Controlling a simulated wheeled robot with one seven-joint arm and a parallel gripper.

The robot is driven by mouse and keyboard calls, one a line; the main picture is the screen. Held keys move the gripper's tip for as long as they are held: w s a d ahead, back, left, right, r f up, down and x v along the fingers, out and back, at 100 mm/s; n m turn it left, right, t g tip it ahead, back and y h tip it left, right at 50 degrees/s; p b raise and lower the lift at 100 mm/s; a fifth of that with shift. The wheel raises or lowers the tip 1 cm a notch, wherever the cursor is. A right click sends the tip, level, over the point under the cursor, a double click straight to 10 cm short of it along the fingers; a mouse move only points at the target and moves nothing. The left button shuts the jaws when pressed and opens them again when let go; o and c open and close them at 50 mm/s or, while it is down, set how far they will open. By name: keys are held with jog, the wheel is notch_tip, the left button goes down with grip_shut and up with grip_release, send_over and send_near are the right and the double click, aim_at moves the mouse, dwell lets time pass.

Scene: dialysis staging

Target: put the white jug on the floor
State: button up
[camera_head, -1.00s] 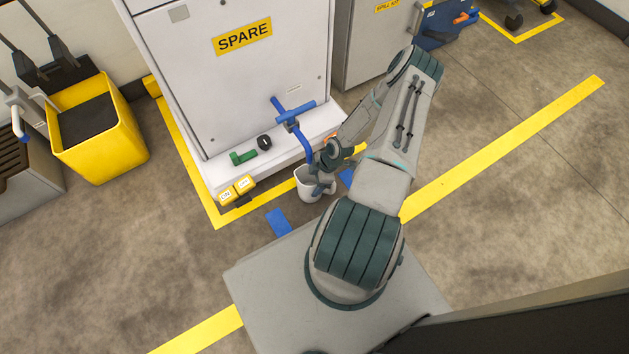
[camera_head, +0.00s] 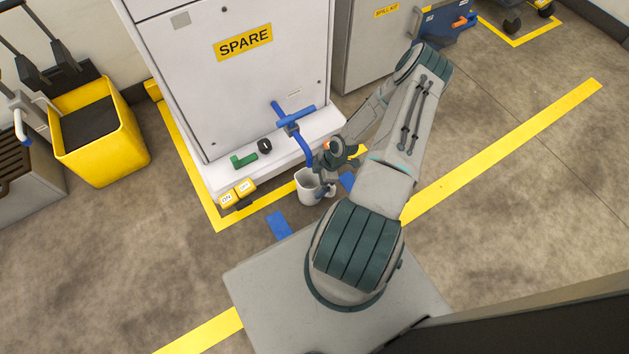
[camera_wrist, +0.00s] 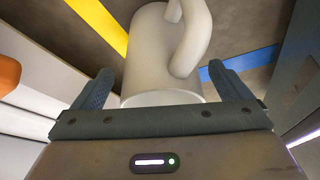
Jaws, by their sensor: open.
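The white jug (camera_head: 307,188) is upright at the foot of the SPARE cabinet, with its open top and its handle on the right showing. It looks to be at floor level, but its underside contact is not clear. In the wrist view the jug (camera_wrist: 150,50) lies ahead of and between my two fingers, its handle at upper right. My gripper (camera_head: 325,181) is at the jug's right side, close to the handle. In the wrist view my gripper (camera_wrist: 162,82) is open, its fingers spread to either side of the jug's near end. Contact cannot be told.
The SPARE cabinet (camera_head: 205,105) has a white base ledge, with a blue pipe handle (camera_head: 301,146) just above the jug. A yellow bin (camera_head: 115,150) stands left. Floor at right (camera_head: 510,190) is clear.

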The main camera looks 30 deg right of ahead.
jog(key=d+r+m+g+h+p, duration=0.1)
jog(key=d+r+h, duration=0.1)
jog(key=r, duration=0.9)
jog(key=d+r+m+g+h+p, duration=0.1)
jog(key=d+r+p, duration=0.15)
jog(key=r, duration=0.85)
jog(key=a+r+m+h, duration=0.2)
jog(key=a+r+m, duration=0.2)
jog(key=r, duration=1.1)
jog(key=s+a+r+m, duration=0.3)
jog(key=s+a+r, duration=0.3)
jog(key=r, duration=0.3)
jog(key=s+a+r+m+t, duration=0.1)
jog(key=s+a+r+m, duration=0.3)
jog(key=a+r, duration=0.5)
jog(key=shift+s+a+r+m+t+y+b, duration=0.15)
jog(key=shift+s+m+t+y+b, duration=0.2)
jog(key=shift+s, duration=0.65)
